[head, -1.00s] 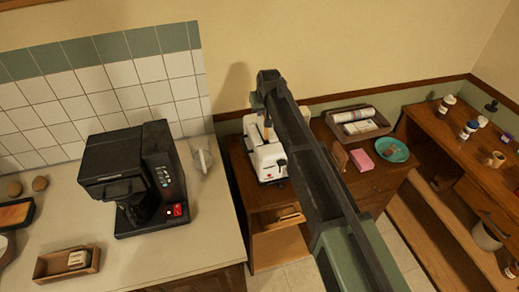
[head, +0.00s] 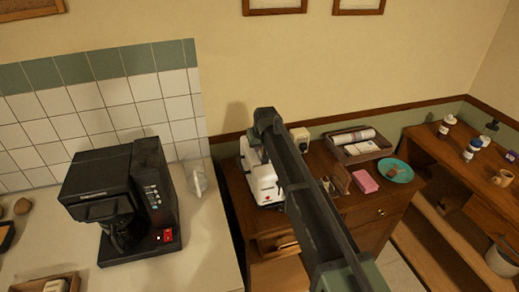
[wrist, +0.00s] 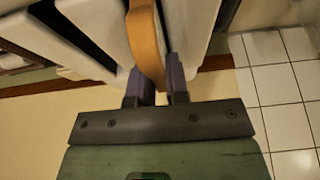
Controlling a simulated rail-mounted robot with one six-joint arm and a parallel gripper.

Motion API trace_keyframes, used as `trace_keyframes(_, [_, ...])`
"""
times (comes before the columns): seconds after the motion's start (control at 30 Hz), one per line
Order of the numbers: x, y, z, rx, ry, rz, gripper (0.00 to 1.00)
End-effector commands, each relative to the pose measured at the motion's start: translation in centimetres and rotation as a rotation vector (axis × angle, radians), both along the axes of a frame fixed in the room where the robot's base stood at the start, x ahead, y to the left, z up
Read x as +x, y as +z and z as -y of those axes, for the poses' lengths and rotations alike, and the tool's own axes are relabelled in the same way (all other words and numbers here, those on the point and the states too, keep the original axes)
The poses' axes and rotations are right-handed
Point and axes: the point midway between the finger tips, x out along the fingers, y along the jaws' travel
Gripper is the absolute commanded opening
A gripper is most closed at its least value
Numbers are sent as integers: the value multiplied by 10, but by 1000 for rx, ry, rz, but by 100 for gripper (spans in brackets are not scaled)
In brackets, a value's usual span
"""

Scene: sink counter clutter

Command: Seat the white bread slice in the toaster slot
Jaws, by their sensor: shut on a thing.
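The white toaster (head: 263,186) stands on the wooden cabinet, partly covered by my arm in the head view. In the wrist view its white body (wrist: 192,28) shows on both sides of the bread, with a dark slot (wrist: 70,45) to the left. The bread slice (wrist: 147,42) shows its tan crust edge-on, between the white toaster walls. My gripper (wrist: 158,84) is shut on the slice near its edge. How deep the slice sits in a slot cannot be told. In the head view my arm hides the slice and fingertips.
A black coffee maker (head: 122,203) stands on the counter to the left. A tray with rolled items (head: 358,145), a pink block (head: 364,182) and a teal plate (head: 397,171) lie right of my arm.

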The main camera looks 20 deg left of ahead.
Motion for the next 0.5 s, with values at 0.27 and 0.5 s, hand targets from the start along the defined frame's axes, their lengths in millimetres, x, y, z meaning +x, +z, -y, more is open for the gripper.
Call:
trace_keyframes(0.27, [0, -2, 0, 0, 0, 0, 35])
trace_keyframes(0.5, [-3, 13, 2, 0, 0, 0, 41])
